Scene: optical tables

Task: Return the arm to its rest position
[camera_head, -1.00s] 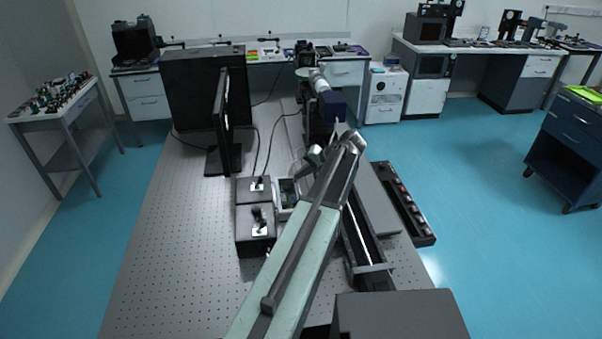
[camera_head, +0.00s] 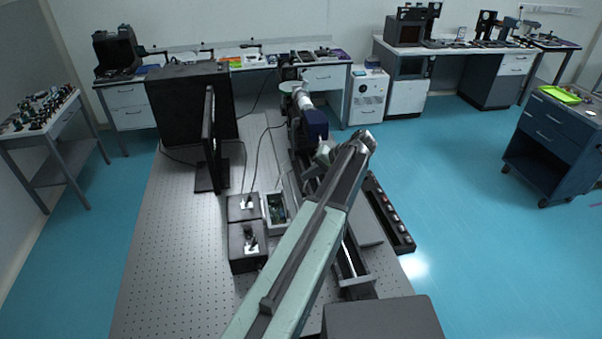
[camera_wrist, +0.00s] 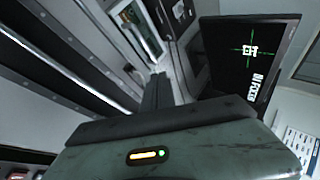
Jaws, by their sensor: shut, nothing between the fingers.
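My arm (camera_head: 300,250) reaches forward over the perforated optical table (camera_head: 170,260), rising to a raised bend right of the picture's middle. The part past the bend is mostly hidden behind the arm in the head view. In the wrist view my gripper (camera_wrist: 158,80) shows as narrow dark fingers close together, with nothing between them. It appears clear of the things around it.
A monitor (camera_head: 208,145) stands on the table; its lit screen shows in the wrist view (camera_wrist: 245,55). Two control boxes (camera_head: 248,262) sit left of my arm. A blue-and-white instrument (camera_head: 312,122) is beyond the bend. A blue cart (camera_head: 550,140) stands at right; floor between is clear.

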